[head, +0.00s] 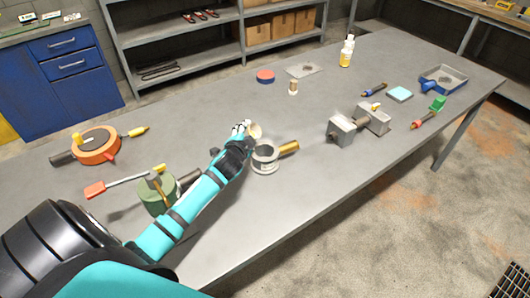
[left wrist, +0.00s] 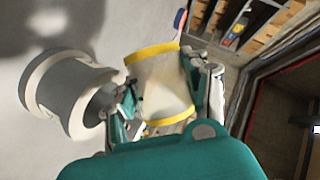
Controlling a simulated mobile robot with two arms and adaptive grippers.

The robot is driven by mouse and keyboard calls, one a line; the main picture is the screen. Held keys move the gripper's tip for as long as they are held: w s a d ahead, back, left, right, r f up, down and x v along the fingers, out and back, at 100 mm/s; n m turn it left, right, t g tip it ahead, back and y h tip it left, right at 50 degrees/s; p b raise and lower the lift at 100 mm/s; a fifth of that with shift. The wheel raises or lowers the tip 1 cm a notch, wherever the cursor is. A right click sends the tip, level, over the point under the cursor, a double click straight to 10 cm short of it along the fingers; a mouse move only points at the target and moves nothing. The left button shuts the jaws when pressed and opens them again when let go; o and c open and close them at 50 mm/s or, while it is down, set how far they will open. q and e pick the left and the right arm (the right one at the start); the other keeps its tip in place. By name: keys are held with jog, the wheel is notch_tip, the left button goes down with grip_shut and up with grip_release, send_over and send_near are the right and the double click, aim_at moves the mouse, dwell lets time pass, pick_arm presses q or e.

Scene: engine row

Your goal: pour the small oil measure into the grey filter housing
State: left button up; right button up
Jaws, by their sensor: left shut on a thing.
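The small oil measure (head: 256,130) is a pale cup; in the left wrist view it (left wrist: 160,85) shows as a cream cylinder with yellow bands at both ends. My left gripper (head: 243,128) is shut on it, with a finger on each side of it in the left wrist view. The measure looks tilted, above and just behind the grey filter housing in the head view. The grey filter housing (head: 265,160) stands on the table, open at the top; it (left wrist: 55,90) is left of the measure in the left wrist view, apart from it. My right gripper is out of view.
A brass-coloured piece (head: 289,147) lies right beside the housing. A green drum (head: 157,197) and an orange round tool (head: 97,146) are at the left. Grey blocks (head: 374,121), a blue tray (head: 443,78) and a white bottle (head: 347,50) stand farther right. The table's front middle is clear.

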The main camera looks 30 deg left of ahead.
pick_arm(q)
jog(key=shift+a+f, duration=0.1)
jog(key=shift+f, duration=0.05)
jog(key=shift+b, duration=0.35)
jog(key=shift+m, duration=0.3)
jog(key=shift+y+b, duration=0.3)
jog(key=shift+m, duration=0.3)
jog(key=shift+b, duration=0.4)
jog(key=shift+d+r+y, duration=0.2)
jog(key=shift+r+y, duration=0.1)
jog(key=shift+a+m+b, duration=0.15)
jog(key=shift+m+b, duration=0.2)
jog(key=shift+m, duration=0.05)
